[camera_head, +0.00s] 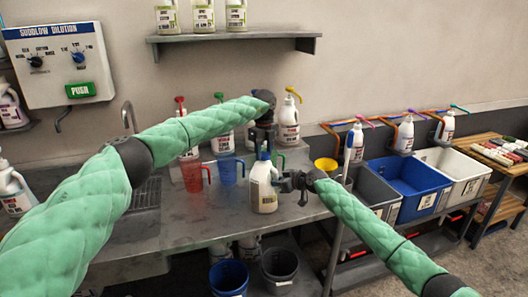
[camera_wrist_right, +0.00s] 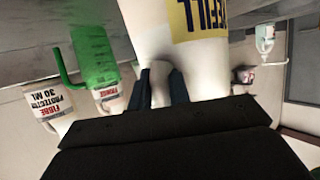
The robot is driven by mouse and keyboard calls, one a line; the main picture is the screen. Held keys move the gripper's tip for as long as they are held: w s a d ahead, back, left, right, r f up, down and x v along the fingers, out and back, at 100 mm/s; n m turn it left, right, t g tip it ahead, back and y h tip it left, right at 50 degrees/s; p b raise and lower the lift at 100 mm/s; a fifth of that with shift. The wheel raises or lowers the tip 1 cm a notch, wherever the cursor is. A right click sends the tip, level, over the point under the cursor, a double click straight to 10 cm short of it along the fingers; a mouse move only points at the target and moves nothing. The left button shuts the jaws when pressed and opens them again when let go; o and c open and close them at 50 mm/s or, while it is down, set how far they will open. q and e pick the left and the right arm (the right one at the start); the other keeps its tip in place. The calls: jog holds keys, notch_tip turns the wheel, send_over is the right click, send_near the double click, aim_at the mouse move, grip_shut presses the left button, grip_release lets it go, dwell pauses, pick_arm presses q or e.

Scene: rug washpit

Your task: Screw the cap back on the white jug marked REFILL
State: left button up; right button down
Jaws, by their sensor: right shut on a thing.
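The white jug (camera_head: 264,192) stands upright at the front of the grey counter. The right wrist view shows its yellow and blue REFILL label (camera_wrist_right: 205,14). My right gripper (camera_head: 285,183) is at the jug's right side, shut on its white handle; its fingers (camera_wrist_right: 161,88) show close up in the wrist view. My left gripper (camera_head: 263,146) points down directly over the jug's neck. A small blue piece, apparently the cap (camera_head: 264,154), shows at the top of the jug below it. The left fingertips are too small and dark to tell their opening or the cap's seating.
A red pitcher (camera_head: 191,173), a blue pitcher (camera_head: 228,170) and pump bottles (camera_head: 288,122) stand behind the jug. A yellow container (camera_head: 325,166) and a blue bin (camera_head: 405,178) are to the right. The counter's left front is clear.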

pick_arm(q)
jog(key=c, duration=0.4)
jog(key=m, duration=0.6)
jog(key=shift+m, duration=0.4)
jog(key=m, duration=0.5)
jog(key=shift+m, duration=0.3)
jog(key=m, duration=1.2)
jog(key=o, duration=1.1)
